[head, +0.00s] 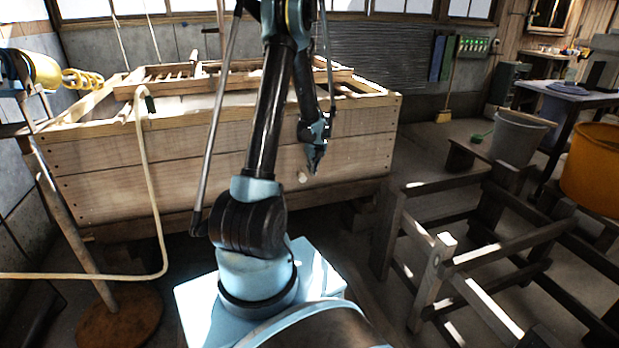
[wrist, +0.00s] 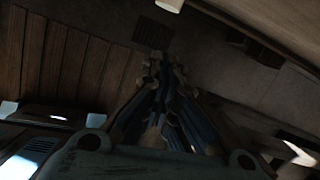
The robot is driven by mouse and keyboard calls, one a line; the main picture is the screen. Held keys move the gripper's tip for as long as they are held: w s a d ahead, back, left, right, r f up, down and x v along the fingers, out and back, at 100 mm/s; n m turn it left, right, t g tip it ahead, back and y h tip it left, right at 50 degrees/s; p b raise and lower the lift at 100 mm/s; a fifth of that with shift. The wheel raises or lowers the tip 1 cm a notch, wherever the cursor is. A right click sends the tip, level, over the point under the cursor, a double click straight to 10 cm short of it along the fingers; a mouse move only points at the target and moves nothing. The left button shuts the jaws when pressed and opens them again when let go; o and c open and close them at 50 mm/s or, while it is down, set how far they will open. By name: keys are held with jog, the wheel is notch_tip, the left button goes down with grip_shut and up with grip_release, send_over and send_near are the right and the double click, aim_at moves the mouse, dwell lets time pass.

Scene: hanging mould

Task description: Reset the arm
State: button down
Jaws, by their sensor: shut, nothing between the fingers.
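My gripper (head: 314,163) hangs from my folded arm in front of the large wooden vat in the head view, pointing down. Its fingers are together and hold nothing. In the wrist view my gripper (wrist: 160,65) shows as dark, closed fingers reaching up the middle of the picture. A short pale peg (head: 303,177) sticks out of the vat's front just below and left of the fingertips. A pale cylinder end (wrist: 170,4) shows at the top of the wrist view. I cannot tell whether the fingers touch the peg.
The wooden vat (head: 215,160) fills the back left. A pale hose (head: 146,190) hangs down its left part. A wooden frame (head: 470,265) stands at right, with a grey bucket (head: 517,136) and an orange tub (head: 592,170) beyond it. Some floor shows between vat and frame.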

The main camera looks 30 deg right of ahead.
jog(key=shift+v, duration=1.25)
jog(key=s+a+r+n, duration=0.2)
jog(key=a+r+n, duration=0.4)
jog(key=a, duration=0.4)
jog(key=s+a+r+n, duration=0.2)
jog(key=a+r+n, duration=0.4)
jog(key=a, duration=0.3)
jog(key=s+a+r+n, duration=0.3)
jog(key=a+r+n, duration=0.2)
jog(key=a, duration=0.5)
jog(key=s+a+f+n, duration=0.3)
jog(key=s+a+n, duration=1.3)
jog(key=s+n, duration=0.4)
jog(key=shift+s, duration=0.4)
jog(key=shift+a+f, duration=0.1)
